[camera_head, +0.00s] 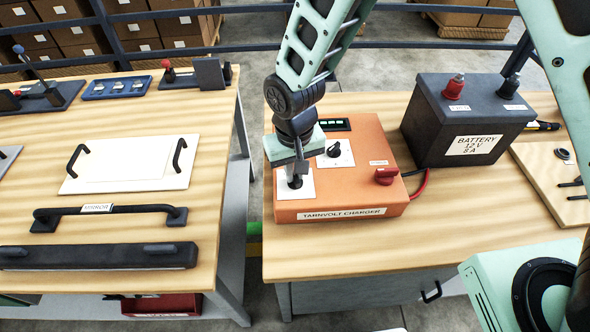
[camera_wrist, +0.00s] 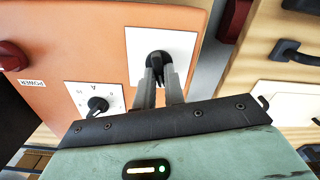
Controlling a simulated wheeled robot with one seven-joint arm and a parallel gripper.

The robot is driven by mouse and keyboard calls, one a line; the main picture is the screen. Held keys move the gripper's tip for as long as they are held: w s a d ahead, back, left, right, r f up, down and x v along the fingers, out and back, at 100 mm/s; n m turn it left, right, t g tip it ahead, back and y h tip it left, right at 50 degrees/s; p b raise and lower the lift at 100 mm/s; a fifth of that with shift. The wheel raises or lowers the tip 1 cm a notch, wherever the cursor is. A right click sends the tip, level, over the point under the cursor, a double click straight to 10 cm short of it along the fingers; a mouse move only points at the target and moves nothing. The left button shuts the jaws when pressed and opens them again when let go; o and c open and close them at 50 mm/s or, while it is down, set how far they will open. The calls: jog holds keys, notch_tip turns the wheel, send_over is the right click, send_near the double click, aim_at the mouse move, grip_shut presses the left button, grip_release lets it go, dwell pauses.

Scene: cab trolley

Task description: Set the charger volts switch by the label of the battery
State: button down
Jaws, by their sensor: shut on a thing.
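The orange charger (camera_head: 345,197), marked TARNVOLT CHARGER, stands on the right bench. My gripper (camera_head: 296,176) points down at the white plate on its front left. In the wrist view my gripper (camera_wrist: 160,82) is shut on a black knob (camera_wrist: 158,62) on that plate, apparently the volts switch. Its markings and setting are hidden or too small to read. A second black dial (camera_head: 335,150) beside it is marked A in the wrist view (camera_wrist: 97,105). The dark battery (camera_head: 428,125) stands right of the charger. Its label (camera_head: 474,145) reads BATTERY 12 V 8 A.
A red power switch (camera_head: 387,175) is on the charger's right side. Red and black leads run out toward the battery. A wooden board (camera_head: 545,170) lies at far right. The left bench (camera_head: 110,225) holds a white panel, black handles and small devices.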

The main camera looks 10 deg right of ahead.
jog(key=shift+n, duration=1.2)
jog(key=c, duration=1.5)
grip_release()
jog(key=shift+r, duration=0.1)
notch_tip(320, 180, up, 17)
jog(key=b, duration=0.3)
jog(key=shift+r, duration=0.1)
